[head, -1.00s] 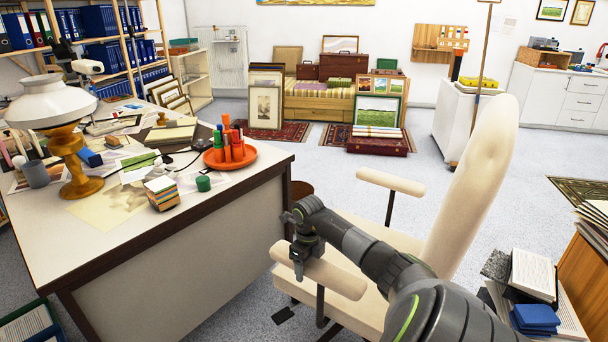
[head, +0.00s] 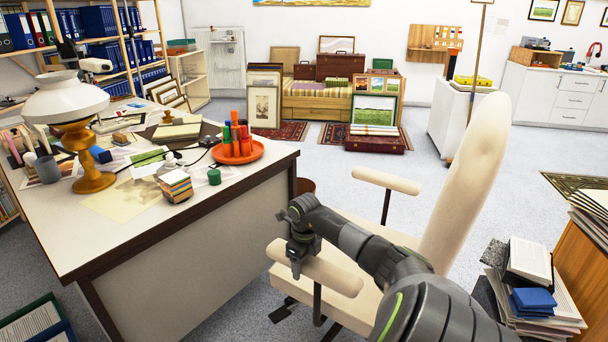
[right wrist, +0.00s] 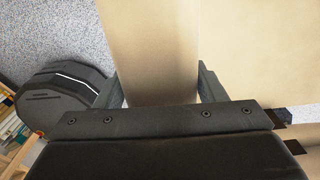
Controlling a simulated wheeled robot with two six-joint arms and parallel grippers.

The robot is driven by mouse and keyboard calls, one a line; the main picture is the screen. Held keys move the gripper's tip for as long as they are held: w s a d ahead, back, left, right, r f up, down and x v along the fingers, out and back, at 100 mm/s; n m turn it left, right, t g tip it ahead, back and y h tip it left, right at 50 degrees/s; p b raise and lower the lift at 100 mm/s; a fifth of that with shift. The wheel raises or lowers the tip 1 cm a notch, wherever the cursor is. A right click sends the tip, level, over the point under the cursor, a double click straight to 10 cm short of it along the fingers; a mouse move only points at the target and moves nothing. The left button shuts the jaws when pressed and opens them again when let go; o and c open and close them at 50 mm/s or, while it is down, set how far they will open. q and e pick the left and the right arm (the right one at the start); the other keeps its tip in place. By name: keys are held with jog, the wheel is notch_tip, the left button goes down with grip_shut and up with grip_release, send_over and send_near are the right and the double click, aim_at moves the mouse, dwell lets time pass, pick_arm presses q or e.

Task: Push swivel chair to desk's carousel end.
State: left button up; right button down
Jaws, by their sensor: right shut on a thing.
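The cream swivel chair (head: 468,185) stands at the right end of the desk (head: 225,262), its tall back toward the right. The carousel, a round orange tray (head: 258,154) with green, red and orange upright pieces, sits on the desktop near that end. My right gripper (head: 297,262) is shut on the chair's near armrest (head: 332,276). In the right wrist view, the fingers (right wrist: 162,88) lie on either side of the padded armrest (right wrist: 150,45). In the head view the armrest's front end overlaps the desk's end panel; any contact is unclear. My left gripper is not in view.
A stack of books and papers (head: 535,290) stands right of my arm, beside a wooden cabinet (head: 580,265). A white cabinet on the floor (head: 460,118) stands behind the chair. A brown bin (head: 306,186) shows beyond the desk end. Open floor lies behind the desk.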

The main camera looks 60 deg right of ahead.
jog(key=c, duration=0.7)
grip_release()
jog(key=shift+a+f, duration=0.15)
jog(key=shift+a, duration=0.1)
jog(key=o, duration=0.5)
jog(key=shift+c, duration=0.2)
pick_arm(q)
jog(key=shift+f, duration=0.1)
pick_arm(e)
jog(key=shift+d, duration=0.1)
jog(key=shift+r, duration=0.35)
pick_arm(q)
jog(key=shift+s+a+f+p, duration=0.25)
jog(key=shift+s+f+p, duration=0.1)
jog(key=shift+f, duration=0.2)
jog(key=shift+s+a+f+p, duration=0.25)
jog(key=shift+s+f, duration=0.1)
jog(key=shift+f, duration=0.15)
pick_arm(e)
notch_tip(320, 180, up, 17)
